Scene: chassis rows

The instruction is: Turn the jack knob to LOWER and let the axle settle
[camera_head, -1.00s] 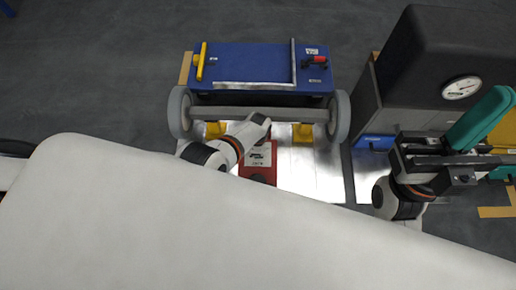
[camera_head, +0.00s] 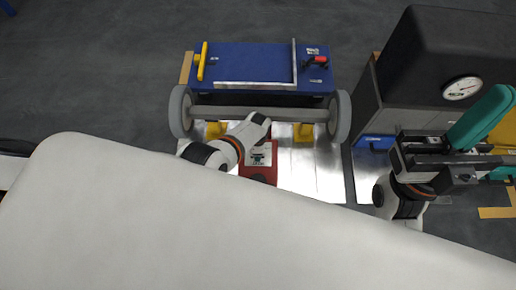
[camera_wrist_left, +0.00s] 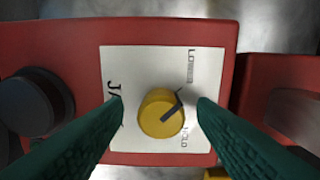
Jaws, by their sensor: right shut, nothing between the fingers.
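The red jack (camera_head: 258,175) stands on a bright metal plate below the chassis. In the left wrist view its white label (camera_wrist_left: 125,70) carries the yellow knob (camera_wrist_left: 157,122), whose dark pointer slants up and right, between the LOWER and HOLD words. My left gripper (camera_wrist_left: 160,101) is open, with one dark green finger on each side of the knob and gaps between. The grey axle (camera_head: 262,113) with its two wheels lies in front of the blue chassis (camera_head: 262,65), above yellow stands (camera_head: 303,132). My right gripper (camera_head: 481,118) is shut and empty at the right, away from the jack.
A dark rounded cabinet with a dial gauge (camera_head: 462,88) stands at the right, close to my right arm. A yellow handle (camera_head: 202,62) and a red part (camera_head: 315,61) sit on the chassis.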

